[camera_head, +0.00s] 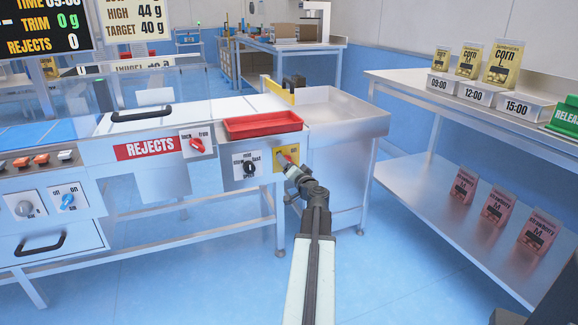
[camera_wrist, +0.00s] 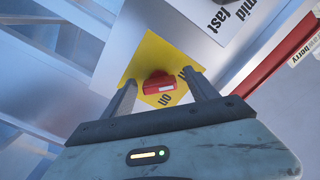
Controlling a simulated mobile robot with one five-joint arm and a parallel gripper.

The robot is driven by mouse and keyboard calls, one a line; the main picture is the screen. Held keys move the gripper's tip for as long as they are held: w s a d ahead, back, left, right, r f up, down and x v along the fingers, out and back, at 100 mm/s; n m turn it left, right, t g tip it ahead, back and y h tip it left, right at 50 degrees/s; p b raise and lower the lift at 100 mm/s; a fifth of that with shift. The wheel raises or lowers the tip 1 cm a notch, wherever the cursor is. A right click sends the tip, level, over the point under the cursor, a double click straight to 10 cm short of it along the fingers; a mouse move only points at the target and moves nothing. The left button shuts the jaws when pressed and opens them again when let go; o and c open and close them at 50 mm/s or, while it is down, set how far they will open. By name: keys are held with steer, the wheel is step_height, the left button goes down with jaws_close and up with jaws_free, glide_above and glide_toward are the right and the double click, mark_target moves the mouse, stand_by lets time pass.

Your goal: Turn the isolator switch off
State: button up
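The isolator switch is a red knob (camera_wrist: 157,82) on a yellow plate (camera_head: 289,152) at the right end of the machine's front. In the wrist view, the plate (camera_wrist: 152,57) shows the word "on" below the knob, and another label is partly hidden by the right finger. A pale mark shows on the knob; I cannot tell which label it points to. My gripper (camera_wrist: 163,86) is open, with one finger on each side of the knob and gaps visible. In the head view my gripper (camera_head: 290,171) is right at the plate and covers part of it.
Left of the yellow plate is a white plate with a black speed knob (camera_head: 249,169). A red tray (camera_head: 262,124) sits above. A red-knob switch (camera_head: 197,145) is beside the REJECTS label. A steel bench (camera_head: 470,115) with pouches stands right. The floor between is clear.

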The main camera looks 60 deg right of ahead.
steer(key=v, duration=0.8)
steer(key=shift+w, duration=0.15)
